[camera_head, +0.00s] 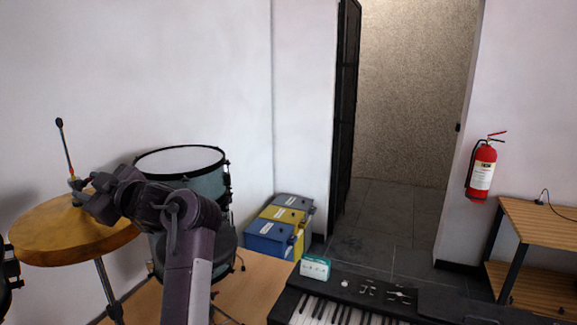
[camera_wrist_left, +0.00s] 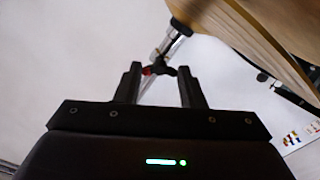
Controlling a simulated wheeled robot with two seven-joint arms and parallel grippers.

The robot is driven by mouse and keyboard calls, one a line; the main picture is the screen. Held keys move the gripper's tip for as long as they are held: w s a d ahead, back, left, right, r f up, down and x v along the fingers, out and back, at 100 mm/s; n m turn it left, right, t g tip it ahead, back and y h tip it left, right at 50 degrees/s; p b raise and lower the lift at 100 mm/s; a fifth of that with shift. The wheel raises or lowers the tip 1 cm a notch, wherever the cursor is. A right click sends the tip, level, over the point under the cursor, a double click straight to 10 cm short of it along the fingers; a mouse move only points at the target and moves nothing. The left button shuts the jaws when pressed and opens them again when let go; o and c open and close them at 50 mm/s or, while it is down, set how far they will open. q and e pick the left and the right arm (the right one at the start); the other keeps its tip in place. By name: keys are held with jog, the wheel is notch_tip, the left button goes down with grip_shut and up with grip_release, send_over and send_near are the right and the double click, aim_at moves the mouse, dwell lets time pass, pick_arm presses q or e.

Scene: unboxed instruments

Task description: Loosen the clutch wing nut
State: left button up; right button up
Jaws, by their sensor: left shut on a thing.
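The hi-hat cymbals (camera_head: 55,240) are brass-coloured and sit at the left on a metal stand (camera_head: 108,285). A thin rod (camera_head: 66,152) rises above them, and the clutch is around its foot. My left gripper (camera_head: 79,190) reaches in just above the cymbals, at the clutch. In the left wrist view my left gripper (camera_wrist_left: 159,82) has its two fingers on either side of the small dark clutch wing nut (camera_wrist_left: 167,70) and is shut on it. A red spot shows beside the nut. The head view hardly shows the nut. My right gripper is not in view.
A blue-grey drum (camera_head: 213,190) stands close behind my left arm. Blue, yellow and grey boxes (camera_head: 270,238) stand by the wall. A keyboard (camera_head: 345,305) with a teal box (camera_head: 315,268) is at the front. A wooden shelf (camera_head: 535,215) is at right.

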pick_arm(q)
jog(key=shift+f+n+b, duration=0.15)
jog(key=shift+n+b, duration=0.55)
jog(key=shift+n, duration=0.5)
jog(key=shift+r, duration=0.2)
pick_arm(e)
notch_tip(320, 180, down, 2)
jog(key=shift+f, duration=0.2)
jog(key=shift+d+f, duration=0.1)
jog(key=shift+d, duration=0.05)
pick_arm(q)
jog(key=shift+d+f+n+b, duration=0.1)
jog(key=shift+n+b, duration=0.2)
jog(key=shift+b, duration=0.15)
jog(key=o, duration=0.7)
jog(key=shift+c, duration=0.2)
jog(key=o, duration=0.3)
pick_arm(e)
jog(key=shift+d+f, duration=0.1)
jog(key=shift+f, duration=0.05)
pick_arm(q)
jog(key=shift+o, duration=0.2)
jog(key=shift+d, duration=0.1)
